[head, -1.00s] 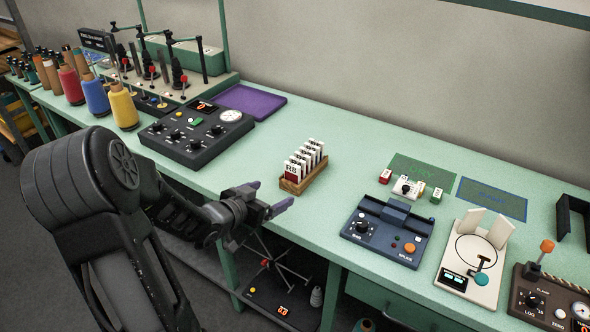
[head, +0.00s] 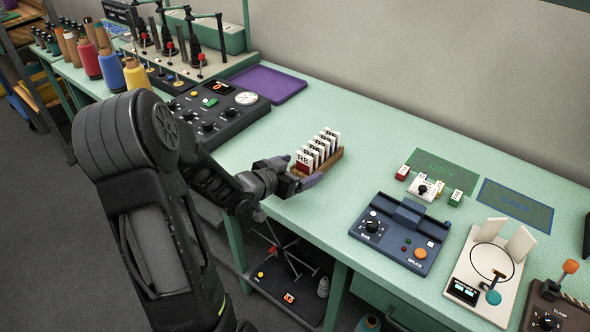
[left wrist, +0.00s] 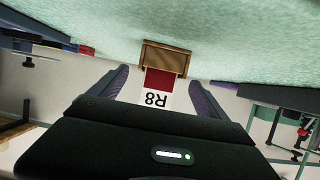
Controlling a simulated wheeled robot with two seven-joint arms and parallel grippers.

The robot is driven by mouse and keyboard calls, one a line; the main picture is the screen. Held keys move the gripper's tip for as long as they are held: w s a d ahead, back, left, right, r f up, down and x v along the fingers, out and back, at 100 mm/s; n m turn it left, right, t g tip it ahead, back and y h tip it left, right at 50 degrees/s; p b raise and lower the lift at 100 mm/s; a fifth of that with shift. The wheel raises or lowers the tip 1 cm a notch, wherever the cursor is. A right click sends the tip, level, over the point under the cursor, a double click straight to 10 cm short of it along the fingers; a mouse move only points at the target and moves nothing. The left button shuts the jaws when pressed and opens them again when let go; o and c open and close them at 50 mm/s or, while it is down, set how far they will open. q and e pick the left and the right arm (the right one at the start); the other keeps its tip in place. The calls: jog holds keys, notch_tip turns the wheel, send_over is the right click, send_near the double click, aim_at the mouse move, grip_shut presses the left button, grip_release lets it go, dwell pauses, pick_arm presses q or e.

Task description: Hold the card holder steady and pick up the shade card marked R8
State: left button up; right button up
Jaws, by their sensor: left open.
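The wooden card holder (head: 332,161) stands on the green bench with several shade cards upright in a row. The card marked R8 (head: 303,161), white above and dark red below, is the nearest in the row. My left gripper (head: 294,172) is open at the near end of the holder. In the left wrist view, the R8 card (left wrist: 157,88) shows upside down between the two spread purple fingers (left wrist: 160,90), with a gap on each side. The holder (left wrist: 165,59) shows just beyond it. My right gripper is not in view.
A black control box (head: 213,110) stands left of the holder, with a purple tray (head: 268,84) behind. A blue device (head: 400,235) and a cream device (head: 486,275) stand to the right. The bench between holder and blue device is clear.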

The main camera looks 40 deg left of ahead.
aim_at(311, 165)
pick_arm(q)
jog(key=x, duration=0.6)
jog(key=shift+p, duration=0.3)
jog(key=shift+s, duration=0.1)
